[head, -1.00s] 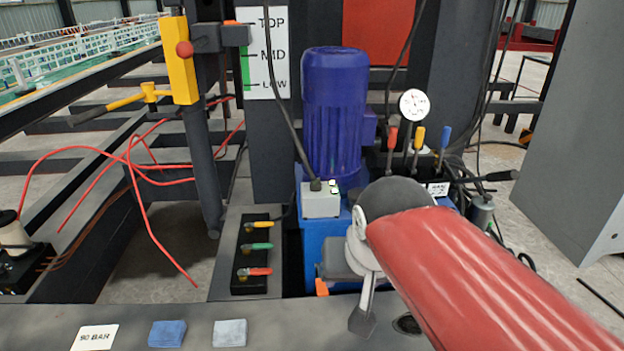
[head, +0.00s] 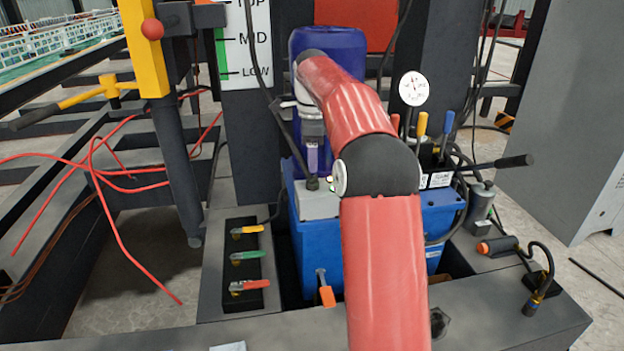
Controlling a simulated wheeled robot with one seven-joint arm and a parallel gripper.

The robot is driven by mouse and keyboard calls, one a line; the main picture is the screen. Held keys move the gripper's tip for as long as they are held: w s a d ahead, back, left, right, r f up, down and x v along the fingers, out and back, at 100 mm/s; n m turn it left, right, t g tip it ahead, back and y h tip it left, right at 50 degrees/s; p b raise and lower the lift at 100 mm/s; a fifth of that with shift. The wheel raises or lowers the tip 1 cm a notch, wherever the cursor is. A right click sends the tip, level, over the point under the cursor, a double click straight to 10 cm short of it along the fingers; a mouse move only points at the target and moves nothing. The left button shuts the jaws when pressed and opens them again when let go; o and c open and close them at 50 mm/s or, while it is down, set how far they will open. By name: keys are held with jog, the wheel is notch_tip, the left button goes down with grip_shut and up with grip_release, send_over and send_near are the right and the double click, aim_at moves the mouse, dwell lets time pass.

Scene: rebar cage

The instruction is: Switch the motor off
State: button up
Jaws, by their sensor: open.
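The blue motor (head: 318,42) stands upright on the blue power unit (head: 305,240), partly hidden by my red arm. A small light-grey switch box (head: 317,206) sits in front of the motor's foot, with a dark cable plug and a small greenish light on its top. My arm partly covers the box's right side. My gripper (head: 314,172) points down just above the top of the box, close to the plug. Its fingers are small here and open; whether they touch anything cannot be told.
Valve levers with yellow, green and red handles (head: 248,258) stand left of the unit. A pressure gauge (head: 414,88) and upright coloured levers are to the right. An orange-handled lever (head: 326,292) is at the unit's front. Red hoses (head: 115,215) loop at the left.

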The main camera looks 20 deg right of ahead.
aim_at(313, 177)
jog(key=f+b, duration=0.1)
jog(key=f, duration=0.6)
jog(key=shift+w+b, duration=0.2)
jog(key=shift+b, duration=0.1)
jog(key=c, duration=0.9)
jog(key=shift+c, duration=0.2)
